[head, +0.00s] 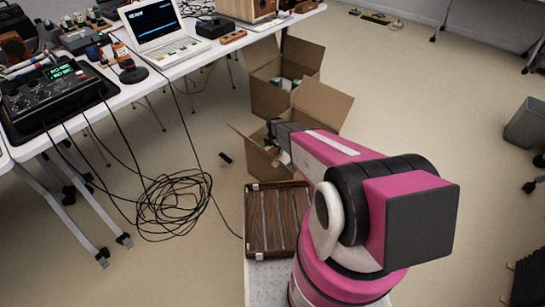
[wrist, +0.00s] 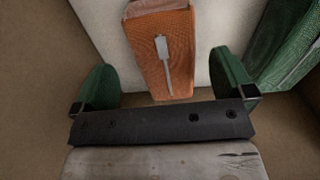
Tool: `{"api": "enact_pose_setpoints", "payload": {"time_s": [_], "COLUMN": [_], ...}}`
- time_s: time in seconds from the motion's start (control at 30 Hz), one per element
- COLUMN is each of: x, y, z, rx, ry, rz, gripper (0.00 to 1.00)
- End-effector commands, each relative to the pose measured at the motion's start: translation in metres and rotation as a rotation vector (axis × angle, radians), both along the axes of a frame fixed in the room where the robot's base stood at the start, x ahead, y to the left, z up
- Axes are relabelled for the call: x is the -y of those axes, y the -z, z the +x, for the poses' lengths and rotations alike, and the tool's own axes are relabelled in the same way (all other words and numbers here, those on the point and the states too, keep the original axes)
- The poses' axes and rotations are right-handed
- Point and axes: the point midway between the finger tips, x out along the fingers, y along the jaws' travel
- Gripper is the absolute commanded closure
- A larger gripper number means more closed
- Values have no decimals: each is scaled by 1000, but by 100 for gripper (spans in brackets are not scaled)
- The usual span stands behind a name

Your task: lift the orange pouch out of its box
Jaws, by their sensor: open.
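The orange pouch (wrist: 178,62) shows in the wrist view at top centre, with a pale tag or zip pull on its face. It lies against a whitish surface inside a cardboard box (wrist: 38,60). My gripper (wrist: 163,72) is open, with one green finger on each side of the pouch's lower part. Gaps show between both fingers and the pouch. In the head view my gripper (head: 273,133) is at the nearer open cardboard box (head: 262,168), largely hidden by my arm. The pouch cannot be made out there.
A green patterned object (wrist: 287,48) lies right of the pouch, close to the right finger. A second open box (head: 267,98) stands behind. A brown slatted case (head: 264,220) is in front. A table (head: 150,88) with electronics is at left, with coiled cable (head: 172,203) on the floor.

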Motion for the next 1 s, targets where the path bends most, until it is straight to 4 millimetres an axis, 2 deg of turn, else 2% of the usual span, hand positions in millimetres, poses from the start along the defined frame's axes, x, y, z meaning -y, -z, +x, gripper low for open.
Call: {"api": "enact_pose_setpoints", "payload": {"time_s": [0.3,0.6,0.67,0.7,0.77,1.0], "x": [-1,-1,-1,-1,-1,-1], "y": [41,47,47,47,47,47], "z": [-6,-8,-8,-8,-8,-8], "rx": [-1,1,0,0,0,0], "ry": [1,1,1,1,1,1], "rz": [0,1,0,0,0,0], "gripper": [0,0,20,33,50,49]}}
